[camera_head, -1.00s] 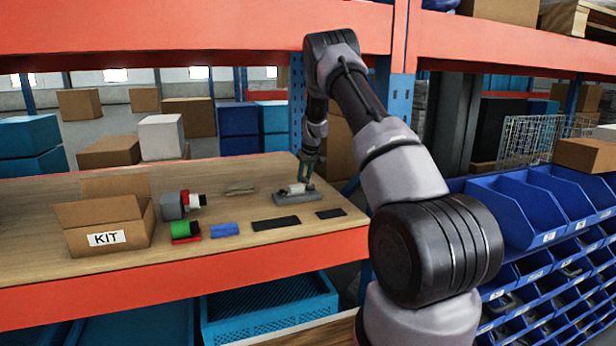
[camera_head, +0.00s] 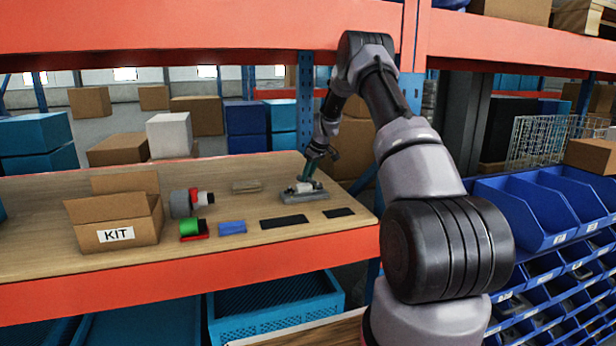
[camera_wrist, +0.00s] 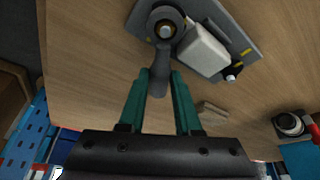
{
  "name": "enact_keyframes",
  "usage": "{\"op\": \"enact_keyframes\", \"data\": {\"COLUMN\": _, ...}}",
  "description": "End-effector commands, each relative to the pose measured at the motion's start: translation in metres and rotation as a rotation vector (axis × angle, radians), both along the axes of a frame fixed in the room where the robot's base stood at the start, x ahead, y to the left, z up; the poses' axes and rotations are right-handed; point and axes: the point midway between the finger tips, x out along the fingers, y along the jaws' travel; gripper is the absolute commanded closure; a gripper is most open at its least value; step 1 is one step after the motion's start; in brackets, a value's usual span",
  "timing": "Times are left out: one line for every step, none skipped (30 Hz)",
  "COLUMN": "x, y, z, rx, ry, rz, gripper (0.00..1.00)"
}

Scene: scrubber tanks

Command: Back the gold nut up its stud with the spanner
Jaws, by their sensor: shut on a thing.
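A grey base plate (camera_head: 290,198) lies on the wooden bench at its right part, with a white block (camera_wrist: 204,50) on it. A stud with a round end (camera_wrist: 166,28) stands at the plate's left part in the wrist view. The dark grey spanner (camera_wrist: 161,68) has its head around the stud, and its handle runs down between my green fingers. My gripper (camera_wrist: 159,74) is shut on the spanner's handle. In the head view my gripper (camera_head: 308,177) is small and close above the plate. Gold shows only as a small trace around the stud; the nut is mostly hidden by the spanner head.
A small dark-ended peg (camera_wrist: 232,73) sticks out beside the white block. A KIT box (camera_head: 117,234) stands farther left.

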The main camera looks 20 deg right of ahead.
Motion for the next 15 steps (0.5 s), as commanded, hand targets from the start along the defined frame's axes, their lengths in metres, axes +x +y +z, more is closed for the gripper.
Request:
{"op": "enact_keyframes", "data": {"x": 0.0005, "y": -0.0005, "z": 0.0004, "rx": -0.001, "ry": 0.000, "rz": -0.017, "gripper": 1.00}}
{"op": "enact_keyframes", "data": {"x": 0.0008, "y": -0.0011, "z": 0.0005, "rx": -0.001, "ry": 0.000, "rz": -0.032, "gripper": 1.00}}
{"op": "enact_keyframes", "data": {"x": 0.0014, "y": -0.0020, "z": 0.0006, "rx": -0.001, "ry": -0.001, "rz": -0.055, "gripper": 1.00}}
{"op": "enact_keyframes", "data": {"x": 0.0018, "y": -0.0024, "z": 0.0007, "rx": -0.001, "ry": -0.001, "rz": -0.071, "gripper": 1.00}}
{"op": "enact_keyframes", "data": {"x": 0.0024, "y": -0.0029, "z": 0.0007, "rx": -0.002, "ry": -0.001, "rz": -0.085, "gripper": 1.00}}
{"op": "enact_keyframes", "data": {"x": 0.0027, "y": -0.0037, "z": 0.0007, "rx": -0.001, "ry": -0.001, "rz": -0.103, "gripper": 1.00}}
{"op": "enact_keyframes", "data": {"x": 0.0030, "y": -0.0043, "z": 0.0007, "rx": -0.001, "ry": -0.001, "rz": -0.112, "gripper": 1.00}}
{"op": "enact_keyframes", "data": {"x": 0.0030, "y": -0.0048, "z": 0.0007, "rx": -0.001, "ry": -0.001, "rz": -0.120, "gripper": 1.00}}
{"op": "enact_keyframes", "data": {"x": 0.0031, "y": -0.0053, "z": 0.0006, "rx": 0.000, "ry": 0.000, "rz": -0.126, "gripper": 1.00}}
{"op": "enact_keyframes", "data": {"x": 0.0031, "y": -0.0055, "z": 0.0006, "rx": 0.000, "ry": 0.000, "rz": -0.127, "gripper": 1.00}}
{"op": "enact_keyframes", "data": {"x": 0.0031, "y": -0.0056, "z": 0.0006, "rx": 0.000, "ry": 0.000, "rz": -0.127, "gripper": 1.00}}
{"op": "enact_keyframes", "data": {"x": 0.0030, "y": -0.0055, "z": 0.0006, "rx": 0.000, "ry": 0.000, "rz": -0.127, "gripper": 1.00}}
{"op": "enact_keyframes", "data": {"x": 0.0031, "y": -0.0055, "z": 0.0006, "rx": 0.000, "ry": 0.000, "rz": -0.126, "gripper": 1.00}}
{"op": "enact_keyframes", "data": {"x": 0.0031, "y": -0.0055, "z": 0.0006, "rx": 0.000, "ry": 0.000, "rz": -0.126, "gripper": 1.00}}
{"op": "enact_keyframes", "data": {"x": 0.0030, "y": -0.0055, "z": 0.0006, "rx": 0.000, "ry": 0.000, "rz": -0.126, "gripper": 1.00}}
